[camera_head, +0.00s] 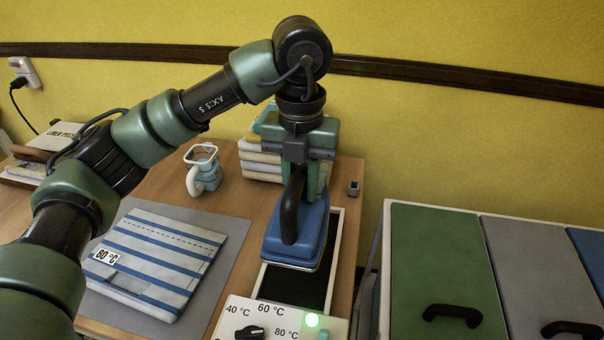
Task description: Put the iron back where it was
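The blue iron (299,247) has a black handle (291,207). My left gripper (302,178) comes down from above with its fingers at the top of this handle and looks shut on it. The iron is over the dark pad (285,285) of a white-framed stand. I cannot tell whether its base touches the pad. My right gripper is not in view.
A control panel (280,320) with dial, temperature marks and a lit green light is in front of the stand. A folded striped cloth (155,257) marked 80 °C lies on a grey mat (232,262). A jug (203,168) and folded linens (260,160) stand behind. Lidded bins (440,260) are right.

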